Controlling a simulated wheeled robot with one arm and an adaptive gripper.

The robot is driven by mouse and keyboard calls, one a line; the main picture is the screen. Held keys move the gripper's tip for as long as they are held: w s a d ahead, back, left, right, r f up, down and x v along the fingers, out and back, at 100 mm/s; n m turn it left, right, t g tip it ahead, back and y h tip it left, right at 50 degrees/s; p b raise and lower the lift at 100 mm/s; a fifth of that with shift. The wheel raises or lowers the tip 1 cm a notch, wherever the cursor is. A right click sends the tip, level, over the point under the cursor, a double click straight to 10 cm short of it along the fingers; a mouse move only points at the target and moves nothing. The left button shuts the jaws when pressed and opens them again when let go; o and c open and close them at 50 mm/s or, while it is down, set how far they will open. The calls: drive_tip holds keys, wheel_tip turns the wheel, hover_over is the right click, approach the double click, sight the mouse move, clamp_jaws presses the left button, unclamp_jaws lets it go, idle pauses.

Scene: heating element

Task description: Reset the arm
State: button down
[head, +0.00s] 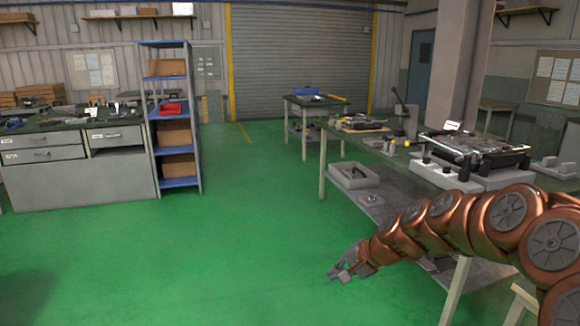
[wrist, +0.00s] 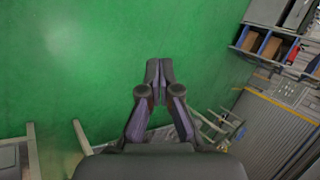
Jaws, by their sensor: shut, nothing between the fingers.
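My copper-coloured arm (head: 430,232) reaches in from the right side of the head view, in front of the workbench. My gripper (head: 338,274) is at its end, over the green floor to the left of the bench. In the wrist view my gripper (wrist: 159,72) has its two fingers together with nothing between them. Green floor lies behind the fingertips there.
A workbench (head: 425,178) with a device (head: 470,150) on top stands at the right, close to my arm. A smaller table (head: 315,102) stands farther back. A blue shelf (head: 172,120) and drawer cabinet (head: 75,175) stand at the left. The green floor (head: 235,225) between is clear.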

drive_tip(key=s+r+n+g+h+p, duration=0.25)
drive_tip(key=s+r+p, duration=0.2)
drive_tip(key=s, duration=0.95)
drive_tip(key=s+r+n+g+h+p, duration=0.1)
drive_tip(key=s+r+n+g+p, duration=0.3)
drive_tip(key=s, duration=0.9)
drive_tip(key=s+d+r+n+h+p, duration=0.1)
drive_tip(key=s+d+r+p, duration=0.1)
drive_tip(key=s, duration=0.4)
drive_tip(key=s+d+r+h+p, duration=0.1)
drive_tip(key=s+d+r+p, duration=0.1)
drive_tip(key=s+d, duration=0.2)
drive_tip(key=s, duration=0.3)
drive_tip(key=shift+d+n+h, duration=0.35)
drive_tip(key=shift+s+g, duration=0.1)
drive_tip(key=shift+g, duration=0.15)
